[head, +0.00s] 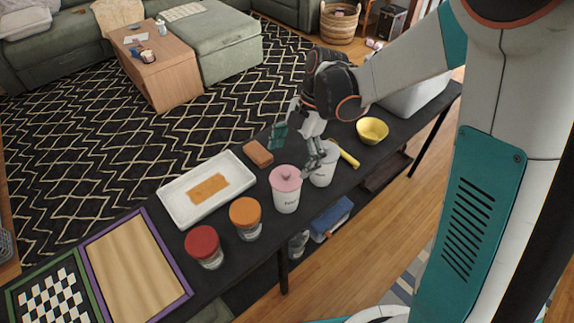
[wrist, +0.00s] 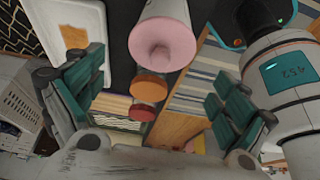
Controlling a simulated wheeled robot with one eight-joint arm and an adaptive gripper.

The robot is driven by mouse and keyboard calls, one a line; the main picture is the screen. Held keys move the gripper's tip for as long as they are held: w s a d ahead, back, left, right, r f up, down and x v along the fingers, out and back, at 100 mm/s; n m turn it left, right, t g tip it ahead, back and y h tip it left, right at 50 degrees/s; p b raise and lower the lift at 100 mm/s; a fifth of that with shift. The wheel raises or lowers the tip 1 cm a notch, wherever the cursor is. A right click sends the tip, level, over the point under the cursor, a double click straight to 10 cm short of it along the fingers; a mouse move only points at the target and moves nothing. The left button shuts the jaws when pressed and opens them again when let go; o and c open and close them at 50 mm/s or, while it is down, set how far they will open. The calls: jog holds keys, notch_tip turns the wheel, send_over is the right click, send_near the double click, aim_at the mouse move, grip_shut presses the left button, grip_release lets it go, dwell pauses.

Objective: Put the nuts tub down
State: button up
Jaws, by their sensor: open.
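A white tub with a pink knobbed lid (head: 286,191) stands upright on the dark table; its label is too small to read for sure. It also shows in the wrist view, its pink lid (wrist: 163,44) at the top centre. A second white tub (head: 323,174) stands just right of it, its top partly hidden by my gripper. Which one is the nuts tub, I cannot tell. My gripper (head: 298,146) is open, its teal-padded fingers spread, above and behind these tubs. In the wrist view the fingers (wrist: 155,85) stand wide apart with nothing clasped between them.
An orange-lidded jar (head: 246,218) and a red-lidded jar (head: 204,246) stand left of the pink lid. Behind them are a white tray (head: 180,208) and a brown block (head: 258,153). A yellow bowl (head: 372,131) and a yellow-handled item (head: 348,155) lie right.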

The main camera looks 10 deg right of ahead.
jog(key=s+d+r+m+t+h+p, duration=0.1)
jog(key=s+d+r+m+t, duration=0.15)
jog(key=r+m, duration=0.4)
jog(key=s+d+r+m+t+h+p, duration=0.1)
jog(key=s+d+r+m+t, duration=0.15)
jog(key=d+r+m, duration=0.4)
jog(key=s+d+r+m+t+h, duration=0.1)
jog(key=s+d+m+t, duration=0.1)
jog(key=s+m, duration=0.2)
jog(key=s+d+r+m+t, duration=0.1)
jog(key=s+r+m+t, duration=0.1)
jog(key=s+m, duration=0.3)
jog(key=m, duration=0.2)
jog(key=shift+d+r+m+t+h, duration=0.25)
jog(key=shift+d+m+t+h, duration=0.1)
jog(key=shift+m+t+h, duration=0.05)
